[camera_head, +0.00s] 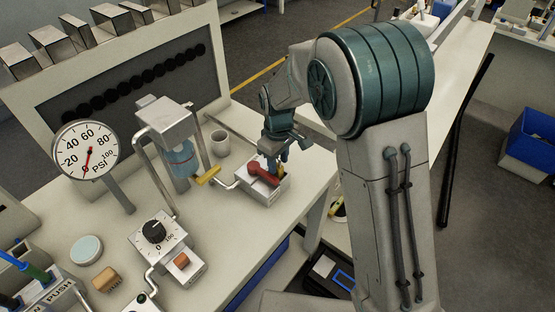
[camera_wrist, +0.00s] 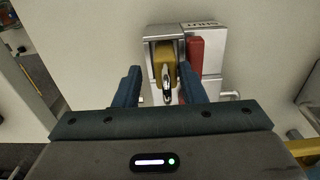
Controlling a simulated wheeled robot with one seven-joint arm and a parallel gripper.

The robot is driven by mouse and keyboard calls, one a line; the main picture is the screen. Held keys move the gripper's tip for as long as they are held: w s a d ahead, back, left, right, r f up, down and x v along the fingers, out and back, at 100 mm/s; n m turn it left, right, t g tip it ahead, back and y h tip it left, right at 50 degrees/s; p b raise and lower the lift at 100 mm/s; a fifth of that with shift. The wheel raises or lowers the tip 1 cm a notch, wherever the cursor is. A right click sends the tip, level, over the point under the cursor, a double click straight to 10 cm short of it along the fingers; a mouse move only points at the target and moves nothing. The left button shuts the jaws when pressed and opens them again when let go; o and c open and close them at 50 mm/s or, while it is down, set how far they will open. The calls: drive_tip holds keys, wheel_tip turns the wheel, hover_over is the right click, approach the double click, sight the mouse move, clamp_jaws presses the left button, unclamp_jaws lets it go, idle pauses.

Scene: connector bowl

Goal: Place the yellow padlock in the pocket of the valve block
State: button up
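The grey valve block (camera_head: 263,190) sits near the right end of the bench, with a red handle (camera_head: 263,173) on it. In the wrist view, the block (camera_wrist: 212,62) bears upside-down "SHUT" lettering beside the red handle (camera_wrist: 195,60). The yellow padlock (camera_wrist: 164,54) appears to sit inside the block's pocket (camera_wrist: 150,34), its metal shackle towards my wrist. My gripper (camera_wrist: 160,80) is open, one finger on each side of the padlock with gaps showing. In the head view, my gripper (camera_head: 277,163) points down at the block and mostly hides the padlock.
A yellow lever (camera_head: 208,175) on a pipe and a grey cup (camera_head: 220,142) stand left of the block. A clear-jar filter (camera_head: 180,155), pressure gauge (camera_head: 87,150) and dial box (camera_head: 160,240) stand farther left. The bench's front edge runs close to the block.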

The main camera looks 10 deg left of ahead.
drive_tip(key=shift+s+a, duration=0.25)
drive_tip(key=shift+w+a+r, duration=0.1)
drive_tip(key=shift+r, duration=0.35)
wheel_tip(320, 180, up, 11)
drive_tip(key=shift+r+b, duration=0.1)
drive_tip(key=shift+b, duration=0.4)
drive_tip(key=s+d+r+m+t, duration=0.1)
drive_tip(key=s+d+r+m, duration=0.2)
drive_tip(key=d, duration=0.4)
drive_tip(key=s+d+r+m, duration=0.2)
drive_tip(key=s+d, duration=0.2)
drive_tip(key=d, duration=0.3)
drive_tip(key=s+d+f+m+t, duration=0.2)
drive_tip(key=s+d+m, duration=0.4)
drive_tip(key=s+d, duration=0.3)
drive_tip(key=shift+s+d+f+m, duration=0.35)
drive_tip(key=shift+s+d+m, duration=0.05)
drive_tip(key=shift+s, duration=1.55)
